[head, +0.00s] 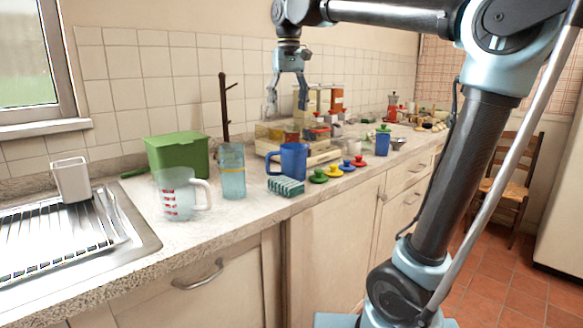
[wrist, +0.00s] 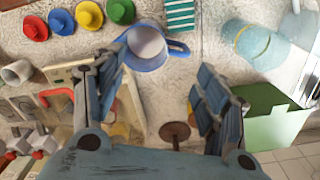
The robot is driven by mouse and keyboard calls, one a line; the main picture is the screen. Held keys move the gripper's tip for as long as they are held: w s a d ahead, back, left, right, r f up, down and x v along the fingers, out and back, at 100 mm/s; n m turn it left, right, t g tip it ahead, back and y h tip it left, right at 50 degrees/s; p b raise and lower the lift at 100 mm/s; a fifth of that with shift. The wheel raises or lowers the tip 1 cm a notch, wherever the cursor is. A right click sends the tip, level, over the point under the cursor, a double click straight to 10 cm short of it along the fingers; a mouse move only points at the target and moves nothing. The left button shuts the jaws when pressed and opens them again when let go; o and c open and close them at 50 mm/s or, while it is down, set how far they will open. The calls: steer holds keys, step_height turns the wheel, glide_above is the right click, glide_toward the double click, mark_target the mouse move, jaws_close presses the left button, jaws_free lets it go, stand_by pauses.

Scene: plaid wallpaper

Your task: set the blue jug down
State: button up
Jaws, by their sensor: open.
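The blue jug (head: 293,161) stands upright on the worktop, with its handle to the left in the head view. In the wrist view the blue jug (wrist: 149,58) is seen from above, just beyond my fingertips, with its handle to the right. My gripper (head: 287,108) is open and empty, above the worktop and higher than the jug. In the wrist view its two fingers (wrist: 160,75) are spread wide, with nothing held between them. The jug appears apart from both fingers.
A striped sponge (head: 286,186) and several coloured knobbed pieces (head: 333,170) lie in front. A blue-tinted glass (head: 231,175), a measuring jug (head: 178,195) and a green bin (head: 180,154) stand left. A wooden tray (head: 318,158) is behind. A brown post (head: 224,105) rises nearby.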

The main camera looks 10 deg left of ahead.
steer(key=a+r, duration=0.2)
steer(key=a, duration=0.2)
glide_toward(288, 164)
steer(key=shift+n, duration=0.3)
steer(key=a, duration=0.4)
steer(key=shift+w+a+f, duration=0.2)
steer(key=shift+w+f, duration=0.15)
steer(key=shift+w, duration=0.05)
steer(key=shift+a+f, duration=0.1)
steer(key=shift+f, duration=1.2)
steer(key=shift+a+f, duration=0.15)
steer(key=shift+f, duration=1.15)
jaws_close()
steer(key=shift+r, duration=0.25)
